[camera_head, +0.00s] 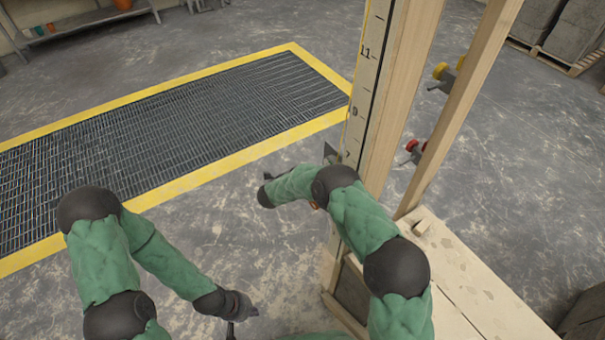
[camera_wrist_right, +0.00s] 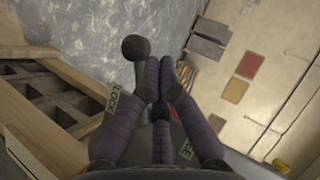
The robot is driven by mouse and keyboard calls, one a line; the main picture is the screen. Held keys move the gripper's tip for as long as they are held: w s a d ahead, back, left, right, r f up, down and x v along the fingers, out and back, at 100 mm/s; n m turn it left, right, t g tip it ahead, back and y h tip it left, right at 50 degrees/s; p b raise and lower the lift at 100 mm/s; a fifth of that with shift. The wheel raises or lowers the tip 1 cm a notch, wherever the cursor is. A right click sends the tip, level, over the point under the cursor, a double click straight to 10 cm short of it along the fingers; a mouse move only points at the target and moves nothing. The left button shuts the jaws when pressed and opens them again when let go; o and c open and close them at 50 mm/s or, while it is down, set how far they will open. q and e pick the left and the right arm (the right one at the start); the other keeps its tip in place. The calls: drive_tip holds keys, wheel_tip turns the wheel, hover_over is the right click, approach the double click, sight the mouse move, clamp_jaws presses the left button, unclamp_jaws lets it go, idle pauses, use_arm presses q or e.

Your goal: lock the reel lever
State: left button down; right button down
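In the right wrist view the reel lever (camera_wrist_right: 135,48) shows as a dark round knob on a short stem, just left of my fingertips. The stem runs down behind the left finger. A pale label reading LOCK (camera_wrist_right: 115,98) lies below the knob. A second, partly covered label (camera_wrist_right: 186,150) is lower right, on a dark surface behind the fingers. My right gripper (camera_wrist_right: 165,68) has its fingertips together, beside the lever; contact is unclear. In the head view my right gripper (camera_head: 266,193) points left. My left gripper (camera_head: 240,307) hangs low; its fingers are mostly hidden.
A wooden post with a numbered scale (camera_head: 362,90) stands by my right arm, with a wooden bench (camera_head: 455,275) at its foot. A second post carries yellow and red knobs (camera_head: 416,146). A yellow-edged floor grate (camera_head: 170,130) lies left. Open concrete floor surrounds these.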

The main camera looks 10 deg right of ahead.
use_arm(q)
drive_tip(key=shift+w, duration=0.1)
drive_tip(key=shift+r, duration=0.2)
use_arm(e)
drive_tip(key=shift+r, duration=0.2)
use_arm(q)
drive_tip(key=shift+r+p, duration=0.4)
drive_tip(key=shift+p, duration=0.2)
use_arm(e)
drive_tip(key=shift+r, duration=0.55)
drive_tip(key=shift+d, duration=0.1)
